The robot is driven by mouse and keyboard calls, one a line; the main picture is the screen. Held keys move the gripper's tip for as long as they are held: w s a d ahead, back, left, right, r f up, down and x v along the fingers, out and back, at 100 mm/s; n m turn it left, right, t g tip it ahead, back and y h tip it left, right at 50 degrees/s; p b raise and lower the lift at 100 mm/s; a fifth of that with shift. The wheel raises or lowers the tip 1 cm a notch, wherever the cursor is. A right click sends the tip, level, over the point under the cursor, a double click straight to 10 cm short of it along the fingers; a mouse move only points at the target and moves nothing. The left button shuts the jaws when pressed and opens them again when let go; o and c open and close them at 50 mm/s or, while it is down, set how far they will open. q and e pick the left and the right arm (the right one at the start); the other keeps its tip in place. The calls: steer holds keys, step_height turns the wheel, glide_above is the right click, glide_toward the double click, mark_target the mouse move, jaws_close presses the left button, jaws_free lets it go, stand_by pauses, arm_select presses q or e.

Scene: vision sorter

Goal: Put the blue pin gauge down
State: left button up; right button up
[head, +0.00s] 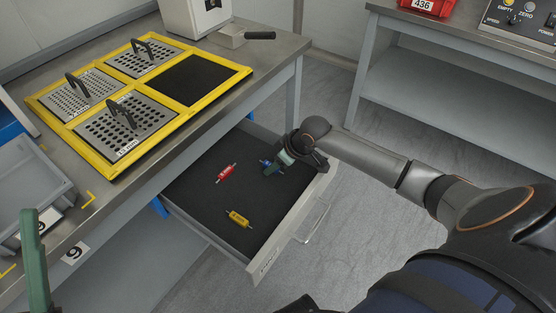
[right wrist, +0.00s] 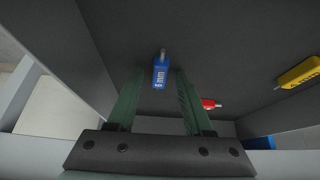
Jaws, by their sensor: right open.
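The blue pin gauge (head: 265,162) lies on the dark floor of the open drawer (head: 205,190), partly hidden by my right gripper (head: 276,166). In the right wrist view the blue pin gauge (right wrist: 160,73), marked "mm", lies between and just beyond the tips of my right gripper (right wrist: 158,82). The two green fingers are apart, with a gap on each side of the gauge. One green finger of my left gripper (head: 36,262) shows at the lower left of the head view; its other finger is not clear.
A red pin gauge (head: 226,173) and a yellow pin gauge (head: 239,218) lie in the drawer. The drawer front (head: 290,225) stands at the right. On the bench are a yellow frame (head: 110,174) with perforated lids and an open black square, and a grey bin (head: 38,183).

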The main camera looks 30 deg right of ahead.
mark_target(281, 171)
steer(key=p+v, duration=0.2)
steer(key=v, duration=0.2)
steer(key=shift+w+r, duration=0.1)
steer(key=shift+r, duration=0.1)
steer(key=p+v, duration=0.3)
steer(key=v, duration=0.5)
steer(key=s+a+n+t+y, duration=0.1)
steer(key=a+t+y, duration=0.3)
steer(key=a, duration=0.9)
arm_select(q)
steer(key=w+f+n+g+y, duration=0.1)
steer(key=w+f+n+y, duration=0.2)
steer(key=f, duration=0.3)
steer(key=w+a+f+n+g+y, duration=0.1)
steer(key=w+f+n+g+y, duration=0.1)
steer(key=f+y, duration=0.4)
steer(key=shift+w+a+n, duration=0.3)
steer(key=shift+w+n, duration=0.6)
steer(key=shift+w, duration=0.1)
arm_select(e)
steer(key=s+a+r+t, duration=0.2)
steer(key=s+r+t, duration=0.1)
steer(key=r, duration=0.4)
steer(key=s+a+r+t, duration=0.2)
steer(key=s+r+t, duration=0.1)
steer(key=r+t, duration=0.3)
step_height(281, 171, up, 2)
steer(key=shift+s+a+r+t, duration=0.1)
steer(key=shift+s+a+t, duration=0.1)
steer(key=shift+s+t, duration=0.1)
